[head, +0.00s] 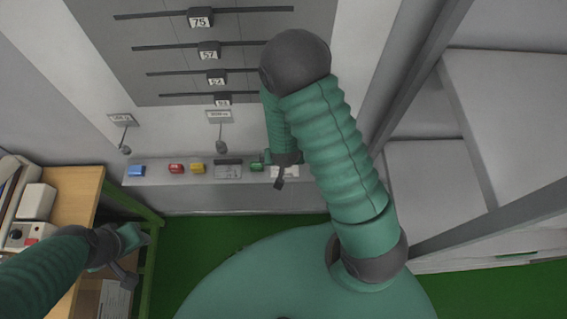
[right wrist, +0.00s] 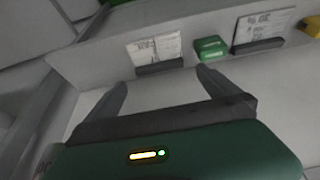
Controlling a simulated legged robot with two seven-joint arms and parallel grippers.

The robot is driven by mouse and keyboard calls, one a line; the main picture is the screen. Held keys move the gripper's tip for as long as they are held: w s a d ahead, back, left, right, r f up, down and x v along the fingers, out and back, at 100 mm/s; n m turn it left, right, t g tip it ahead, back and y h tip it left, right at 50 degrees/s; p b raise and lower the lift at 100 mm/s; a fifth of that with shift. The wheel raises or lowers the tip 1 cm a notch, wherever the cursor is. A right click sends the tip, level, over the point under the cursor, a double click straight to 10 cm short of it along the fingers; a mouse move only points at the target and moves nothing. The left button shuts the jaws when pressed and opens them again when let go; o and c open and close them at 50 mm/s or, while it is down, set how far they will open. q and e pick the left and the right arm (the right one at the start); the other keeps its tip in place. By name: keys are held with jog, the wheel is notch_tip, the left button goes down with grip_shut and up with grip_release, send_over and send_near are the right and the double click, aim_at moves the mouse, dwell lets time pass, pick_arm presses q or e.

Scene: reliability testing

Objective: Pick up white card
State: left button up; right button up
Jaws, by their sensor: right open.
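A white card (right wrist: 155,48) with printed marks stands in a dark holder (right wrist: 160,68) on the grey ledge. In the head view this white card (head: 291,171) is partly hidden behind my right gripper (head: 279,184). In the right wrist view my right gripper (right wrist: 163,80) is open and empty, its fingertips just short of the card and its holder. A second pale card (right wrist: 264,24) stands in another dark holder beyond the green block. My left gripper (head: 132,256) is at the lower left, away from the cards; its opening is unclear.
Green (head: 256,166), yellow (head: 197,168), red (head: 176,168) and blue (head: 136,171) blocks line the ledge (head: 180,182). A wooden desk (head: 75,195) with boxes is at the left. Grey frame posts stand at the right.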

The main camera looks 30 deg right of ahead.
aim_at(293, 171)
jog(key=shift+d+x, duration=0.2)
jog(key=shift+x, duration=0.95)
jog(key=p+x, duration=0.1)
jog(key=x, duration=0.3)
jog(key=shift+a+f, duration=0.1)
jog(key=shift+f, duration=0.1)
jog(key=shift+w+f, duration=0.1)
jog(key=c, duration=1.1)
